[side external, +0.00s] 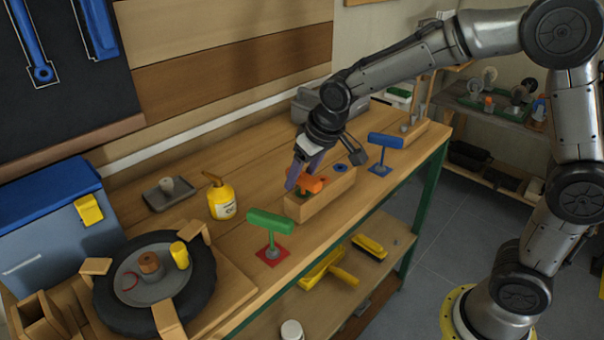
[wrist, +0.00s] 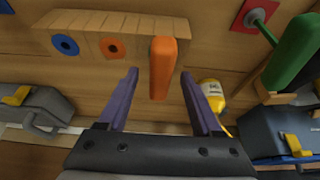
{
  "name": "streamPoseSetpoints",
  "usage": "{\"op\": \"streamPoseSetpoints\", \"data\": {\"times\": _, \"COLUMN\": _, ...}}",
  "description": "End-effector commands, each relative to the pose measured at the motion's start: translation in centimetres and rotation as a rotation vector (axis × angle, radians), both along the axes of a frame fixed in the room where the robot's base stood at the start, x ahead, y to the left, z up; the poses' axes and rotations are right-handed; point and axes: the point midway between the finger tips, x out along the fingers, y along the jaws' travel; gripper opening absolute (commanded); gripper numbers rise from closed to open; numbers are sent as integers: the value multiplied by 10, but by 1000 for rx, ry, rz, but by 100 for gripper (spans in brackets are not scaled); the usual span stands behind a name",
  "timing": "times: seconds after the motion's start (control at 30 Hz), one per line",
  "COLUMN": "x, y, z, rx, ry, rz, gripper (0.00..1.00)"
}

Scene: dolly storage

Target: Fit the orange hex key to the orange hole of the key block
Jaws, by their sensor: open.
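The orange hex key's handle (side external: 313,184) shows over the near end of the wooden key block (side external: 318,205). In the wrist view the orange key (wrist: 163,68) overlaps the block's edge, beside the orange-ringed hole (wrist: 112,48) rather than over it. Its shaft is hidden, so I cannot tell whether it sits in a hole. The block (wrist: 85,22) also has a blue-ringed hole (wrist: 65,45). My gripper (wrist: 160,76) is open, with a purple finger on each side of the orange handle and visible gaps. The side view shows my gripper (side external: 299,178) at the handle.
A green T-handled key (side external: 270,222) stands on a red plate near the bench's front. A blue one (side external: 386,140) stands beyond the block. A yellow bottle (side external: 221,198), a grey tray (side external: 170,195) and a round wheel-like platform (side external: 125,310) are to the left.

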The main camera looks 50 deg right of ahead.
Motion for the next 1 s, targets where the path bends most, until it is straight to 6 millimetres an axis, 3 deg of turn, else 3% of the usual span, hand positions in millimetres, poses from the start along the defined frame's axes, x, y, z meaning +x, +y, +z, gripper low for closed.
{"op": "streamPoseSetpoints", "data": {"times": 0.33, "x": 1, "y": 0, "z": -4, "rx": 0, "ry": 1, "rz": 0, "gripper": 66}}
{"op": "streamPoseSetpoints", "data": {"times": 0.7, "x": 1, "y": 0, "z": -3, "rx": 0, "ry": 0, "rz": 0, "gripper": 1}}
{"op": "streamPoseSetpoints", "data": {"times": 0.87, "x": 1, "y": 0, "z": -3, "rx": 0, "ry": 0, "rz": 0, "gripper": 0}}
{"op": "streamPoseSetpoints", "data": {"times": 0.9, "x": 1, "y": 0, "z": -3, "rx": 0, "ry": 0, "rz": 0, "gripper": 24}}
{"op": "streamPoseSetpoints", "data": {"times": 1.0, "x": 1, "y": 0, "z": -3, "rx": 0, "ry": 0, "rz": 0, "gripper": 6}}
